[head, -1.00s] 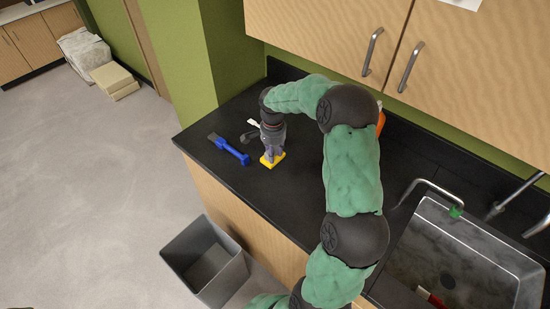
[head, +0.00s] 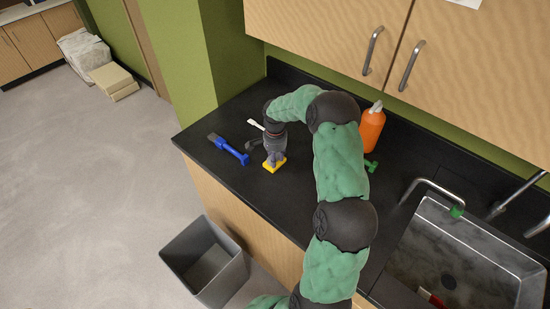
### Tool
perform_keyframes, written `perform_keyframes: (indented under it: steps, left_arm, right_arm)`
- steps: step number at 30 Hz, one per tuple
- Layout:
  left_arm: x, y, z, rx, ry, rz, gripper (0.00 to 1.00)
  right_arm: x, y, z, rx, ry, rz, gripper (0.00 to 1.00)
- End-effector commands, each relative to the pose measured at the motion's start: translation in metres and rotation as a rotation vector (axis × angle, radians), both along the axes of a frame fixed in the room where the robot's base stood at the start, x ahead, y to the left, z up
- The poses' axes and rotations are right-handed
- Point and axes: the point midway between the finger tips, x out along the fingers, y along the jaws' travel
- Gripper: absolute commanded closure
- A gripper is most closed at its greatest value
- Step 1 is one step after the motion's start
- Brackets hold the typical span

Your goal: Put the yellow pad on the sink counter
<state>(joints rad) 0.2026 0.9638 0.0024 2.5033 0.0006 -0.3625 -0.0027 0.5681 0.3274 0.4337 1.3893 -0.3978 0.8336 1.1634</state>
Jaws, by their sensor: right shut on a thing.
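The yellow pad (head: 274,167) is at the black sink counter (head: 232,187), toward its left end. My right gripper (head: 273,158) points down over the pad and is shut on it. The pad looks level with the counter top or very slightly above it; I cannot tell if it touches. The fingers hide part of the pad. My left gripper is out of view.
A blue brush (head: 229,149) lies left of the pad, with a dark tool and a white-tipped tool behind it. An orange bottle (head: 371,128) and a small green item (head: 371,166) stand right of my arm. The sink (head: 470,250) is at right. A grey bin (head: 205,262) stands below the counter.

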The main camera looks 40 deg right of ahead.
Motion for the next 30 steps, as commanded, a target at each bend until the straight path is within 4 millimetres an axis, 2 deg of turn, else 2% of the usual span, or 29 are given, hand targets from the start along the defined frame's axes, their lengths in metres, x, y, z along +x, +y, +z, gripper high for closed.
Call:
perform_keyframes:
  steps: [3, 4, 6, 19, 23, 30]
  left_arm:
    - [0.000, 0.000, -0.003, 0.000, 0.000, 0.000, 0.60]
    - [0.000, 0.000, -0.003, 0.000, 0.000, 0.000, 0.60]
    - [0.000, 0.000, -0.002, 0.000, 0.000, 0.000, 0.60]
    - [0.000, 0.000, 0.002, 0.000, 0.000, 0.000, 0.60]
    - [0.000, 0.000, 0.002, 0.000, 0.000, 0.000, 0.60]
    - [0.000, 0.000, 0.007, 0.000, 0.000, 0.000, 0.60]
  right_arm:
    - [0.000, 0.000, -0.004, 0.000, 0.000, 0.000, 1.00]
    - [0.000, 0.000, -0.004, 0.000, 0.000, 0.000, 0.58]
    - [0.000, 0.000, -0.003, 0.000, 0.001, 0.001, 0.40]
    - [0.000, 0.000, 0.002, 0.000, 0.000, 0.001, 0.40]
    - [0.001, 0.000, 0.019, -0.002, -0.002, 0.001, 0.40]
    - [0.000, 0.000, 0.068, -0.002, -0.003, 0.001, 0.40]
